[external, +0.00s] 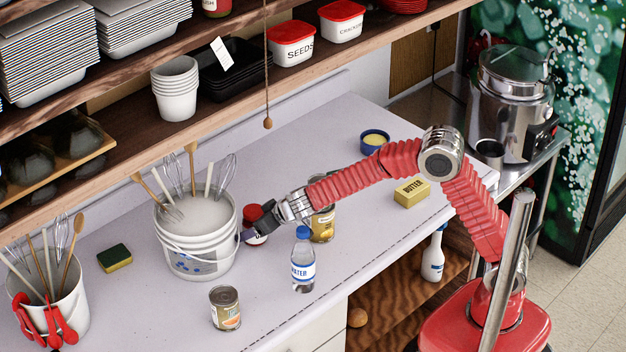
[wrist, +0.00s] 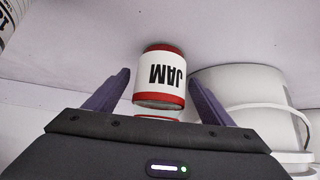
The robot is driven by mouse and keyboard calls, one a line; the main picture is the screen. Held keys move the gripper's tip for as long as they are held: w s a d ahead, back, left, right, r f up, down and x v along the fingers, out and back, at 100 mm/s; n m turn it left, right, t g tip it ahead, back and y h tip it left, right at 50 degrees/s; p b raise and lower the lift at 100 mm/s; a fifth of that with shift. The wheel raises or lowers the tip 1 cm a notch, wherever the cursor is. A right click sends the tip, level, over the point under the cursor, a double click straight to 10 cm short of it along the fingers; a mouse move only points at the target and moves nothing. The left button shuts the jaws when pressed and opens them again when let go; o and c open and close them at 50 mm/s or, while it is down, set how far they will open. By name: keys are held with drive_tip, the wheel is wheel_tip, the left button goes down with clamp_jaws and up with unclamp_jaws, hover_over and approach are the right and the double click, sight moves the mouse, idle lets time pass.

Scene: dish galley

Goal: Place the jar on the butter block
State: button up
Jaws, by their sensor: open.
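The jar (wrist: 160,76) has a white label reading JAM and red bands at both ends. In the wrist view it stands between the two spread fingers of my gripper (wrist: 157,95), and I cannot tell whether they touch it. In the external view the jar (external: 255,222) is beside the white bucket, partly hidden by my gripper (external: 250,236), which is open at it. The yellow butter block (external: 411,193), marked BUTTER, lies on the counter to the right, beyond my arm's middle link. Its top is bare.
A white bucket (external: 196,262) with utensils stands just left of the jar. A water bottle (external: 303,262), a yellow can (external: 322,226) and another can (external: 225,308) are near my gripper. A blue bowl (external: 374,143) sits behind the butter. A cord (external: 267,70) hangs from above.

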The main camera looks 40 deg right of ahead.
drive_tip(key=c, duration=1.6)
drive_tip(key=shift+r, duration=0.15)
wheel_tip(320, 180, up, 18)
idle(0.5)
